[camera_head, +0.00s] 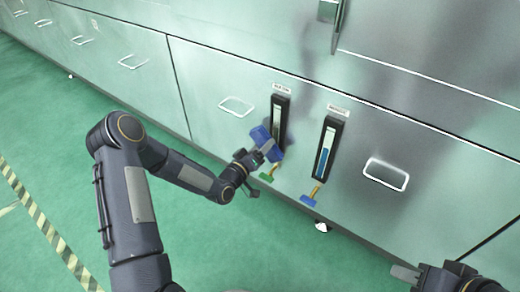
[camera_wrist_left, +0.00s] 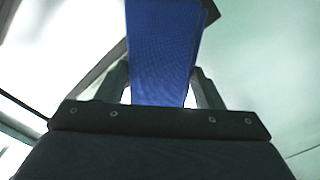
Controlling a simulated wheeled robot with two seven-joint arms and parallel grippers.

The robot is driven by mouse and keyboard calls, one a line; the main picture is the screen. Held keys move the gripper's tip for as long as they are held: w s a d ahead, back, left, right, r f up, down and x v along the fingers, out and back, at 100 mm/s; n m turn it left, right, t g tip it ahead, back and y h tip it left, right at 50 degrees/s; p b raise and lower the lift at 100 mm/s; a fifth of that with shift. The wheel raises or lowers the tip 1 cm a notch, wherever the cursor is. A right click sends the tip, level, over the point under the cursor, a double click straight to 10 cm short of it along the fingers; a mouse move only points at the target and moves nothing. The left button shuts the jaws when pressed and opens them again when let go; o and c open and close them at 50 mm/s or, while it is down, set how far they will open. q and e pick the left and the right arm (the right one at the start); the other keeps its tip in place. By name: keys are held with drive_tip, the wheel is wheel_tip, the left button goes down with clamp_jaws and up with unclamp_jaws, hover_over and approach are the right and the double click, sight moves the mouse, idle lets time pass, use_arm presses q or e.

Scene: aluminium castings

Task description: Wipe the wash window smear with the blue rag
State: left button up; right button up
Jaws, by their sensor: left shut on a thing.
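My left gripper (camera_head: 262,157) is shut on the blue rag (camera_head: 263,138), which lies at the lower part of the left sight window (camera_head: 281,108) on the metal cabinet front. In the left wrist view the rag (camera_wrist_left: 165,50) stands up between the two fingers. A dim grey patch, perhaps the smear, shows around the left window's lower right; the rag and gripper hide part of that area. The labels above the windows are too small to read. My right gripper (camera_head: 405,273) is at the bottom right edge, away from the windows; its opening is unclear.
A second sight window (camera_head: 327,150) with blue liquid stands to the right. Below the windows are a green-handled valve (camera_head: 267,177) and a blue-handled valve (camera_head: 309,200). Recessed handles (camera_head: 386,174) dot the panels. Green floor (camera_head: 240,250) is open in front.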

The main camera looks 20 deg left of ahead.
sight(263, 138)
use_arm(q)
drive_tip(key=shift+w+d, duration=0.15)
drive_tip(key=shift+w, duration=0.2)
